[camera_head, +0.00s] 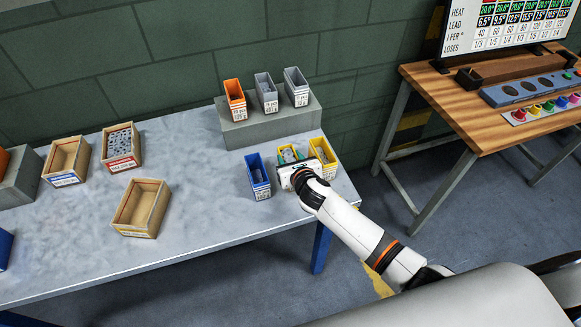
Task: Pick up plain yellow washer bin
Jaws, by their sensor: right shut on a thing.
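Two small yellow bins stand near the right end of the grey table (215,205). One yellow bin (287,149) is partly hidden behind my right gripper (291,168), with some green and grey showing at its opening. The other yellow bin (323,150) stands just to its right and has grey contents and a white label on its front. My right gripper is at the near side of the left yellow bin and is shut on it; its fingertips are mostly hidden. I cannot tell whether the bin is lifted. My left gripper is out of view.
A blue bin (257,174) stands close on the left. Behind, a grey riser (262,128) holds an orange bin (235,98) and two grey bins. Wooden boxes (142,208) stand on the left, with clear tabletop between. A wooden workbench (470,108) is at right.

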